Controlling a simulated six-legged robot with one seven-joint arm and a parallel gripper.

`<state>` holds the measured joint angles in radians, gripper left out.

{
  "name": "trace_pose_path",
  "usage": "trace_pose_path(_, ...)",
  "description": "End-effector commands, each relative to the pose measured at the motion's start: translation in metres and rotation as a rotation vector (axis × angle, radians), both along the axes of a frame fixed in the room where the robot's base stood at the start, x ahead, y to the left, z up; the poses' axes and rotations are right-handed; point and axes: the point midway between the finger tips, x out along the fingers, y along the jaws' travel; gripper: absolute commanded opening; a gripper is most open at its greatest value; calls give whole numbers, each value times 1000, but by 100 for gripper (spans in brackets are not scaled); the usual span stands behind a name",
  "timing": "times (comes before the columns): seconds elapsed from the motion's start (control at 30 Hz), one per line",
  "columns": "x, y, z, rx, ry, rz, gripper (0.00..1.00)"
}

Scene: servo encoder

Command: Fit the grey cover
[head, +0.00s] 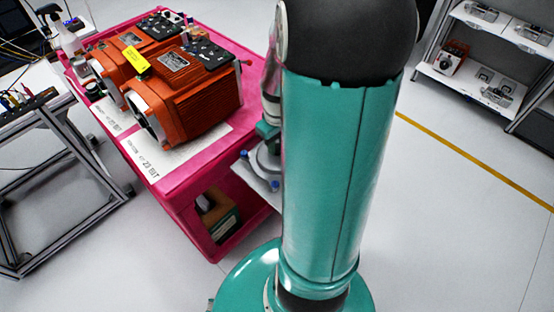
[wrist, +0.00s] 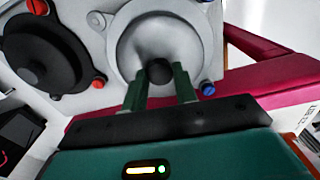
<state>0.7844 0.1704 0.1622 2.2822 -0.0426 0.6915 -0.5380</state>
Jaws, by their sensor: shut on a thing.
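In the wrist view, the grey cover (wrist: 187,40) is a pale round dome with a dark knob at its centre. My gripper (wrist: 160,75) has its two green fingers closed on either side of this knob. The cover is at a light plate (wrist: 100,98), beside a black round cover (wrist: 45,55); I cannot tell whether it touches the plate. In the head view, two orange motors (head: 195,105) lie on the pink cart (head: 185,182), with pale round end faces turned to the lower left.
The plate, with its blue knobs (head: 274,185), shows at the cart's right side, partly behind my arm. Printed sheets (head: 160,158) lie under the motors. A metal-framed bench (head: 55,115) stands left, shelves (head: 480,70) at the back right. Floor at right is clear.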

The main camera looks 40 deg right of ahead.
Motion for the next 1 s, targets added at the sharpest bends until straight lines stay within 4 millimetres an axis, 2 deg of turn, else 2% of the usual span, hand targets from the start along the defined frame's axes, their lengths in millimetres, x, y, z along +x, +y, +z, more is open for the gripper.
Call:
trace_pose_path(0.5, 0, 0, 44, -1, -2, -1, 0)
trace_pose_path(1.0, -1, 0, 45, -1, 0, 0, 0)
